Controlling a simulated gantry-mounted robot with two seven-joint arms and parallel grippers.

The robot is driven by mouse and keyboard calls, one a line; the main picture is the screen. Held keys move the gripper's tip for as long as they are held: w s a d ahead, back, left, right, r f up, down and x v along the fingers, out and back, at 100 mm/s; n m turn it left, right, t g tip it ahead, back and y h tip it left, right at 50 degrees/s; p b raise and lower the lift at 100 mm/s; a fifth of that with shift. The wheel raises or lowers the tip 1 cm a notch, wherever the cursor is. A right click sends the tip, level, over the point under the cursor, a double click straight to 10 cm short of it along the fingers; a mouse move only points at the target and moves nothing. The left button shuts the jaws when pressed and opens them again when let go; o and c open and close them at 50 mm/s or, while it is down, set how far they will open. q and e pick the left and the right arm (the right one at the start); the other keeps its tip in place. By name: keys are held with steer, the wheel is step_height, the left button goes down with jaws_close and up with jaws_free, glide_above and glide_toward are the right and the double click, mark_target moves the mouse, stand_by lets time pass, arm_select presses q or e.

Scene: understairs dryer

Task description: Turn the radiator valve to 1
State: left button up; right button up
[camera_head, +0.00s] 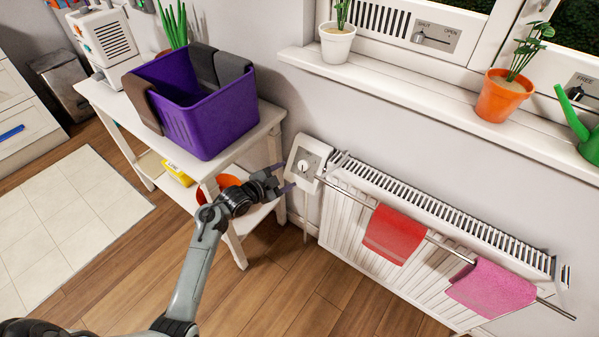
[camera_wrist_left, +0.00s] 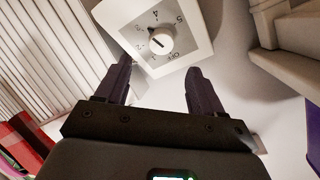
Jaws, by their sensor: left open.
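The radiator valve (camera_head: 304,165) is a white square plate with a round white knob at the left end of the radiator (camera_head: 375,225). In the left wrist view the knob (camera_wrist_left: 161,41) has a dark pointer line and is ringed by numbers and OFF. The pointer slants to the upper left there; I cannot tell which number it marks. My left gripper (camera_head: 286,178) is open and empty, just left of the valve. In the left wrist view the two fingers (camera_wrist_left: 159,68) are spread below the knob, apart from it. My right gripper is not in view.
A white shelf table (camera_head: 235,150) with a purple basket (camera_head: 212,115) stands close left of the valve. A rail with red (camera_head: 394,235) and pink (camera_head: 492,288) cloths runs along the radiator. The windowsill (camera_head: 420,92) with pots overhangs above. Floor in front is clear.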

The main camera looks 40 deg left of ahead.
mark_target(303, 166)
arm_select(q)
steer(key=b+x, duration=0.1)
steer(key=x, duration=0.4)
steer(key=shift+w+a, duration=0.1)
steer(key=shift+w, duration=0.35)
steer(key=shift+w+f+b, duration=0.3)
steer(key=shift+w+b, duration=0.15)
steer(key=shift+w, duration=0.5)
